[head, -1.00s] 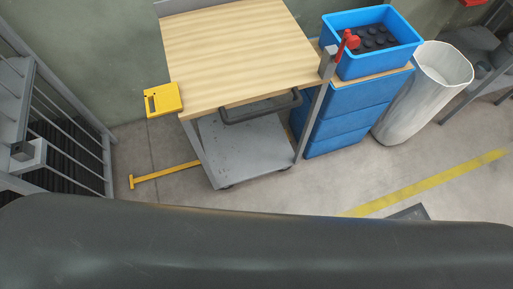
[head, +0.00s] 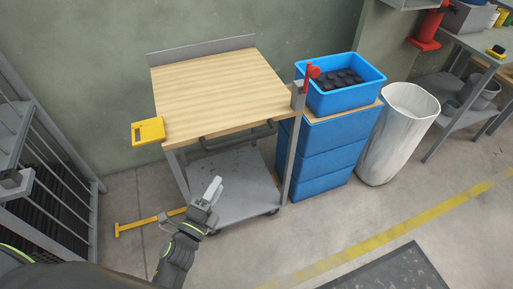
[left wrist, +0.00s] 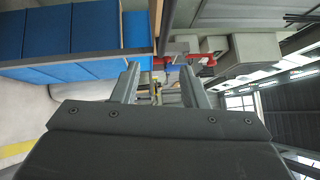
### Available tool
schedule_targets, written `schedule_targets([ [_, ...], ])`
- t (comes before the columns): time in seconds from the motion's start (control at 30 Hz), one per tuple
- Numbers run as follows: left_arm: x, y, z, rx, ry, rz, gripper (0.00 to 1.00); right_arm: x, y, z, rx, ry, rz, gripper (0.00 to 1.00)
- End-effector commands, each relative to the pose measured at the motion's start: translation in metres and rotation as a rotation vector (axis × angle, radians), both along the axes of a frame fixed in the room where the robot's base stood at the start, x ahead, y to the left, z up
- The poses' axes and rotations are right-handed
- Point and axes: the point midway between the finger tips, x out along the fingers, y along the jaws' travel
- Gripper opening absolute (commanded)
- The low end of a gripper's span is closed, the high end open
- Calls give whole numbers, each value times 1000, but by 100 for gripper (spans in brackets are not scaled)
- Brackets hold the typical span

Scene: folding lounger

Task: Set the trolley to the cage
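The trolley has a light wooden top (head: 215,88), a grey lower shelf (head: 245,198), castors and a dark handle (head: 238,136) along its front. It stands against the wall. A grey barred frame (head: 60,175), which looks like the cage, is at the left edge, apart from the trolley across bare floor. My left gripper (head: 213,190) is in front of the trolley, below the handle in the head view; I see no contact with the handle. The left wrist view shows its two fingers (left wrist: 160,88) spread with nothing clearly between them. My right gripper is out of view.
Stacked blue crates (head: 325,150) with an open blue bin (head: 340,85) stand right of the trolley. A red lever (head: 312,71) tops a post at its corner. A yellow T-bar (head: 145,222) lies low left. A white bin (head: 398,135) stands right.

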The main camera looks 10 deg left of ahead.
Motion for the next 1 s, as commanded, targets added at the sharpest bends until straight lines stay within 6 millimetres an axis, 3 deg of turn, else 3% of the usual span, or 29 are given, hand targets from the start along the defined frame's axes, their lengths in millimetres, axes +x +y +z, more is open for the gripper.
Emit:
schedule_targets([
  [0.27,23,-7,13,25,-28,-7,40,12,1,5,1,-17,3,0],
  [0.8,128,-28,25,23,-25,-7,40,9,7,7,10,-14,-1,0],
  [1.0,156,-33,28,22,-24,-6,40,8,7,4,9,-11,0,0],
])
